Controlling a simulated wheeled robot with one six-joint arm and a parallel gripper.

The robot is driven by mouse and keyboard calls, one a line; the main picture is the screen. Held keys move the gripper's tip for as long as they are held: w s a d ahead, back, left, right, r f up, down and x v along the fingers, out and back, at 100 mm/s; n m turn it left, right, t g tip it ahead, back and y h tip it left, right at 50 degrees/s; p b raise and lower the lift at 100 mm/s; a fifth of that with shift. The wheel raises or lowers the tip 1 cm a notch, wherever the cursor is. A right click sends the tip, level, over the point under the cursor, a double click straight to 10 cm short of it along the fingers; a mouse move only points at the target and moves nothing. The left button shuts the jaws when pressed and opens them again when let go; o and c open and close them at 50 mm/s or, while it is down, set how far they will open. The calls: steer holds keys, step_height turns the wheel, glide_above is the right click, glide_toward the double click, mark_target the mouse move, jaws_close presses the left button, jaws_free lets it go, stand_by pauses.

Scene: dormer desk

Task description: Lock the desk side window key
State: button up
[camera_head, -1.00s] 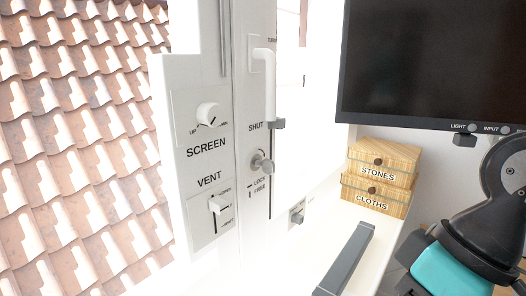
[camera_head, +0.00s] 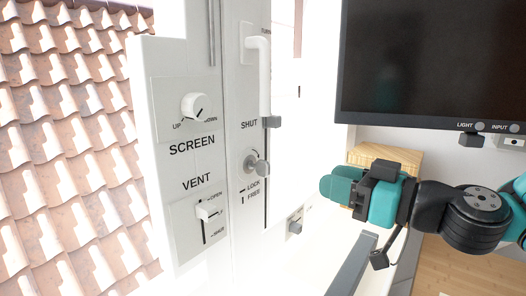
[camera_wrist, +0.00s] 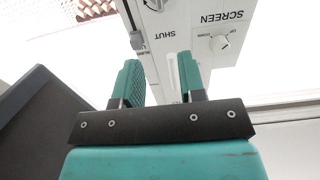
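The window key (camera_head: 258,166) is a small grey knob on the white window frame, below the word SHUT and just above the LOCK and FREE marks. I cannot tell which mark it is set to. In the wrist view, which is upside down, it shows at the top edge (camera_wrist: 155,4). The white window handle (camera_head: 265,75) hangs downward above it, its grey tip near SHUT. My gripper (camera_head: 335,188) is to the right of the key and apart from it. The wrist view shows its two green fingers (camera_wrist: 160,78) spread with nothing between them.
Left of the key are the SCREEN dial (camera_head: 196,106) and the VENT slider (camera_head: 207,211). A monitor (camera_head: 435,60) hangs at upper right. A wooden box (camera_head: 390,155) stands behind my arm. A grey bar (camera_head: 352,265) lies at the lower middle.

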mark_target(267, 162)
steer(key=p+x, duration=0.8)
steer(key=x, duration=0.6)
steer(key=shift+a+r+p, duration=0.1)
steer(key=shift+a+p, duration=0.1)
steer(key=shift+p, duration=0.15)
steer(key=shift+w+a, duration=0.3)
steer(key=shift+c, duration=0.2)
jaws_close()
